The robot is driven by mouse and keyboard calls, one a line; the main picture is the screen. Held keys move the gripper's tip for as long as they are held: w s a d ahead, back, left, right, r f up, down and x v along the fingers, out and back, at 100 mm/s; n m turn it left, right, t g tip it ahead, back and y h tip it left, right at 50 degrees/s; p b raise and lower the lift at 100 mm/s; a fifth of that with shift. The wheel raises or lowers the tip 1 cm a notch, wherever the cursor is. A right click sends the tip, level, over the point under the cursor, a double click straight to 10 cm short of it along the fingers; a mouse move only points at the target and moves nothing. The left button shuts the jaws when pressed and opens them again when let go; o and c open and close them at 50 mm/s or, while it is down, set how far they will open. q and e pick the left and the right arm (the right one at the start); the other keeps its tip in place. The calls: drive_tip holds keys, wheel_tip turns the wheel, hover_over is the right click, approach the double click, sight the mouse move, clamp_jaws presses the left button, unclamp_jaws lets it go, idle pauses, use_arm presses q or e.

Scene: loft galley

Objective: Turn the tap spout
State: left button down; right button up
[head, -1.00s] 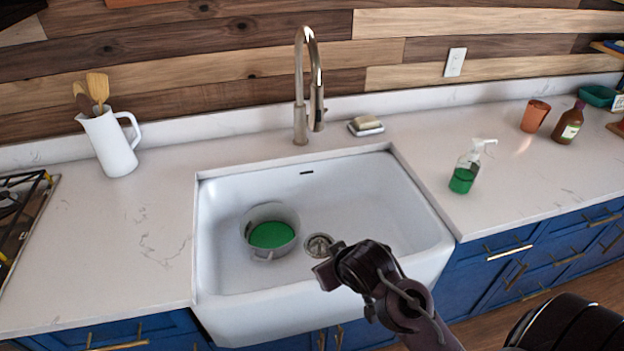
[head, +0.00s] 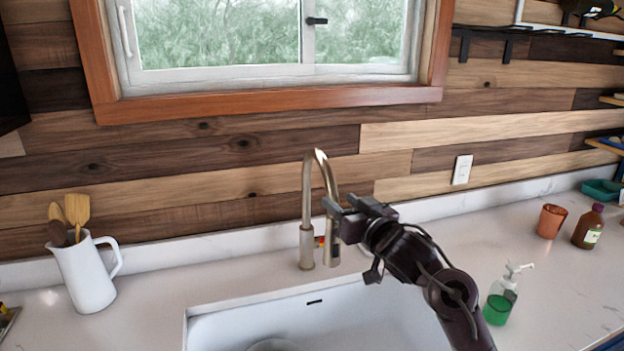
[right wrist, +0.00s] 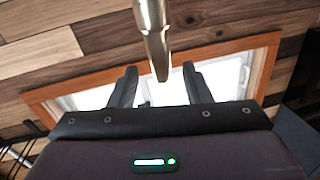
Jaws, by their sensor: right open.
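The tap (head: 307,215) is a brushed metal gooseneck standing behind the sink. Its spout (head: 328,178) arches over and hangs down to the right of the upright body. My right gripper (head: 342,207) is raised at the spout's hanging part, on its right side. In the right wrist view, the spout (right wrist: 153,30) comes down from the top, with its tip between the two open fingers (right wrist: 160,84). I cannot tell whether a finger touches it. My left gripper is not in view.
The white sink (head: 240,325) lies below in front. A white jug with wooden spoons (head: 88,275) stands at left. A green soap bottle (head: 500,298), an orange cup (head: 551,221) and a brown bottle (head: 588,228) stand at right. A window (head: 240,35) is behind.

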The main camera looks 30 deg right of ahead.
sight(327, 187)
drive_tip(key=shift+w+d+r, duration=0.1)
drive_tip(key=shift+w+r, duration=0.1)
drive_tip(key=shift+w, duration=0.15)
drive_tip(key=shift+w+r, duration=0.15)
drive_tip(key=shift+r, duration=0.05)
drive_tip(key=shift+w+r+p, duration=0.3)
drive_tip(key=shift+w+p, duration=0.45)
drive_tip(key=w, duration=0.2)
drive_tip(key=shift+w+d+f+p, duration=0.1)
drive_tip(key=shift+w+d+p, duration=0.05)
drive_tip(key=shift+w+p, duration=0.25)
drive_tip(key=shift+w+f, duration=0.2)
drive_tip(key=shift+w, duration=0.7)
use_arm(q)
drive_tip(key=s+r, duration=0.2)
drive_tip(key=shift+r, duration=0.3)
use_arm(e)
clamp_jaws()
